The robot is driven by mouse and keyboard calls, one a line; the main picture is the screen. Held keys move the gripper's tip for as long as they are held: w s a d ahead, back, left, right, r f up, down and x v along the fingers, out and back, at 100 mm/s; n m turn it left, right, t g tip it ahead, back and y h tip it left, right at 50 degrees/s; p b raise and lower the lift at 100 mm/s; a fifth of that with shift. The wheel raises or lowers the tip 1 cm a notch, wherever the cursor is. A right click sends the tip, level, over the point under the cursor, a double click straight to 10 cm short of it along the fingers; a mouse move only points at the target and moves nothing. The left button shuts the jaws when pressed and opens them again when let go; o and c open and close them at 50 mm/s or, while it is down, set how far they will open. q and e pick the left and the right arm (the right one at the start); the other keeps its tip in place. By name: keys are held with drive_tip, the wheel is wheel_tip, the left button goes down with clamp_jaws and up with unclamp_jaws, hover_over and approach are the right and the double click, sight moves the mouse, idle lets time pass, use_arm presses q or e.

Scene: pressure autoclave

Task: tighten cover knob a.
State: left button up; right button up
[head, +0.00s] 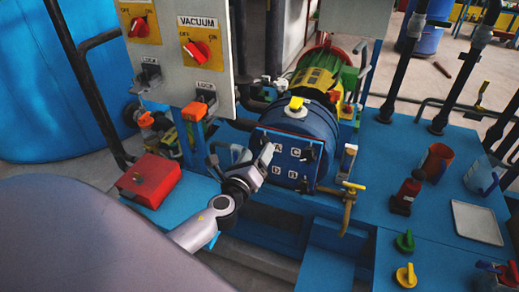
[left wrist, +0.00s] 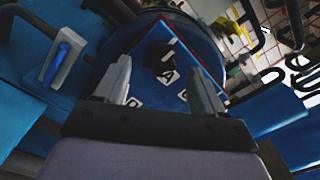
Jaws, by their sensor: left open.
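The blue pressure vessel's front cover (head: 289,172) carries small white letter labels and dark knobs. In the left wrist view the label A (left wrist: 168,76) sits just below a dark knob (left wrist: 160,54), which appears to be cover knob a. My left gripper (head: 257,155) is at the left side of the cover in the head view and partly hides it. In the left wrist view its two fingers (left wrist: 158,70) are apart, with the A label and knob seen between them. I cannot tell whether the fingers touch the knob. My right gripper is out of view.
A grey panel with red VACUUM switch (head: 196,52) stands left above my arm. A red box (head: 149,180) sits at left. A brass tap with yellow handle (head: 350,195) is right of the cover. Green (head: 404,241) and yellow (head: 406,275) valve handles stand at front right.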

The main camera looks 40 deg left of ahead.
use_arm(q)
drive_tip(key=v, duration=0.4)
drive_tip(key=shift+s, duration=0.1)
drive_tip(key=shift+f, duration=0.1)
idle(0.4)
drive_tip(key=s+d+f+n+g+h, duration=0.3)
drive_tip(key=s+d+f+n, duration=0.3)
drive_tip(key=s+n, duration=0.3)
drive_tip(key=s+d+f+n+g+h+p, duration=0.1)
drive_tip(key=s+d+f+n+g+h, duration=0.2)
drive_tip(key=n, duration=1.2)
drive_tip(key=s+d+f+g, duration=0.1)
drive_tip(key=s+d+f, duration=0.2)
drive_tip(key=s, duration=0.3)
drive_tip(key=shift+s+d+f, duration=0.2)
drive_tip(key=shift+f, duration=0.7)
